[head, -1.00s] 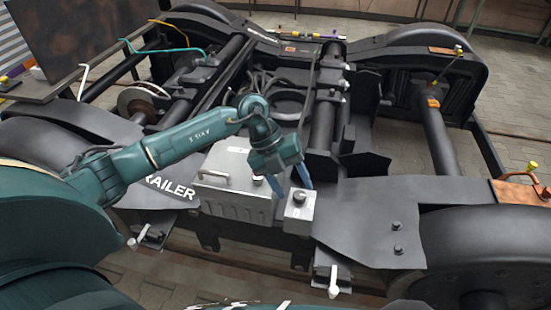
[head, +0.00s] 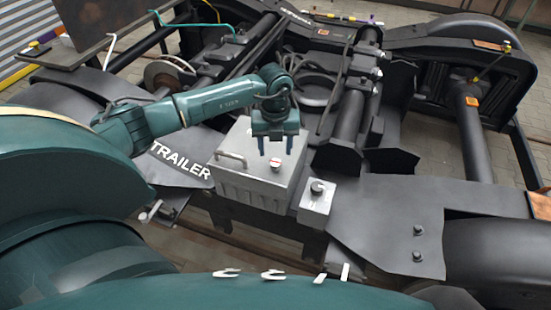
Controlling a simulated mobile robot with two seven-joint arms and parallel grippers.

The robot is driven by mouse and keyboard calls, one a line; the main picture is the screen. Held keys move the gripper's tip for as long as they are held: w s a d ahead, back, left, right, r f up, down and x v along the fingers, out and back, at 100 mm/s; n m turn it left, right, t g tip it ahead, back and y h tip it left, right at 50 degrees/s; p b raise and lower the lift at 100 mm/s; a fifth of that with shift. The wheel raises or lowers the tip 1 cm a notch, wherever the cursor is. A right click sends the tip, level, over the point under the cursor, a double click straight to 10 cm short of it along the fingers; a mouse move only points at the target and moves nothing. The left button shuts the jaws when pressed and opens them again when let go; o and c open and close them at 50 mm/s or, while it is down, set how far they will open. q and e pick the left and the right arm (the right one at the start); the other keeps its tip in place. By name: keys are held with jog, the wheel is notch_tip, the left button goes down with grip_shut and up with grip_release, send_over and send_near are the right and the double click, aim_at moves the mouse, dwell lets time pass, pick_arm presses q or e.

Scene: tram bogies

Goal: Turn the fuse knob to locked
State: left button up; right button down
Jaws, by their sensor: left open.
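A large grey box (head: 240,185) with a bar handle (head: 231,160) on its lid sits on the bogie frame. A small round knob with red and white on it (head: 276,164) is on that lid. A smaller light grey box (head: 315,206) stands to its right, with a black knob (head: 317,187) on top. No label shows which knob is the fuse knob, and I cannot read either knob's setting. My left gripper (head: 276,150) points down over the large box, open and empty, its fingertips just above the red and white knob. Contact cannot be seen. My right gripper is out of view.
A dark plate lettered TRAILER (head: 180,160) lies left of the large box. A bolted dark plate (head: 392,215) is to the right. Dark tubes and frame beams (head: 345,130) rise behind the boxes.

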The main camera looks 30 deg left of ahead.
aim_at(276, 162)
pick_arm(q)
notch_tip(276, 162, down, 5)
jog(key=shift+r, duration=0.1)
dwell(0.3)
jog(key=c, duration=1)
